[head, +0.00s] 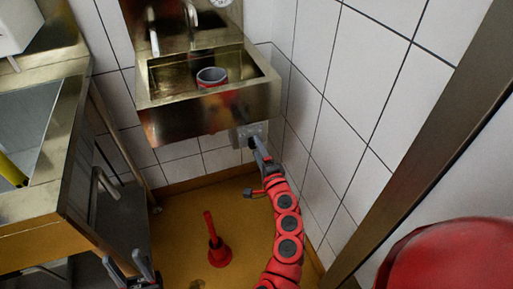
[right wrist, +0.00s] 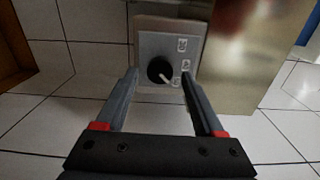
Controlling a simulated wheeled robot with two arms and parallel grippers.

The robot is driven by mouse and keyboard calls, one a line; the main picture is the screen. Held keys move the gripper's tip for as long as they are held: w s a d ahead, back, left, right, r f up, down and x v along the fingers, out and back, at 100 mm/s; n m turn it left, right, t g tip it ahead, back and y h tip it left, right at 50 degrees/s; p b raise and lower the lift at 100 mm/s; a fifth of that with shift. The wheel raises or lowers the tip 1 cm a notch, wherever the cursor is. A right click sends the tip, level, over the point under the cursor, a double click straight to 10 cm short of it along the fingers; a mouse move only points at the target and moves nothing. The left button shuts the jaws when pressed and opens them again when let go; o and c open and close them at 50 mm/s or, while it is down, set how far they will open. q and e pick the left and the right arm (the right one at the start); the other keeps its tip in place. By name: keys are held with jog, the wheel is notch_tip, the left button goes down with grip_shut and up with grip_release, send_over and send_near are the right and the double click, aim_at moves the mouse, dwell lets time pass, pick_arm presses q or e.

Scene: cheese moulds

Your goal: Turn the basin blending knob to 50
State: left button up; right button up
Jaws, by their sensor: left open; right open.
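The blending knob (right wrist: 158,69) is a round black dial on a grey control plate (right wrist: 150,45), seen in the right wrist view. A light pointer mark on it points to the lower right; small icons sit to its right, and I cannot read a number. In the head view the plate (head: 240,134) hangs under the right front of the steel basin (head: 160,119). My right gripper (head: 257,146) is at the plate. In the right wrist view its open fingers (right wrist: 160,76) flank the knob, with gaps on both sides. My left gripper (head: 137,268) is open and empty, low at the left.
A red bucket (head: 211,84) with a grey inside stands in the basin. A red plunger (head: 219,253) stands on the yellow floor. A steel counter (head: 60,190) is on the left. A tiled wall (head: 325,130) lies close to the right of my right arm.

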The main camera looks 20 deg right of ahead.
jog(key=s, duration=1.6)
jog(key=shift+d, duration=0.25)
jog(key=shift+s, duration=0.1)
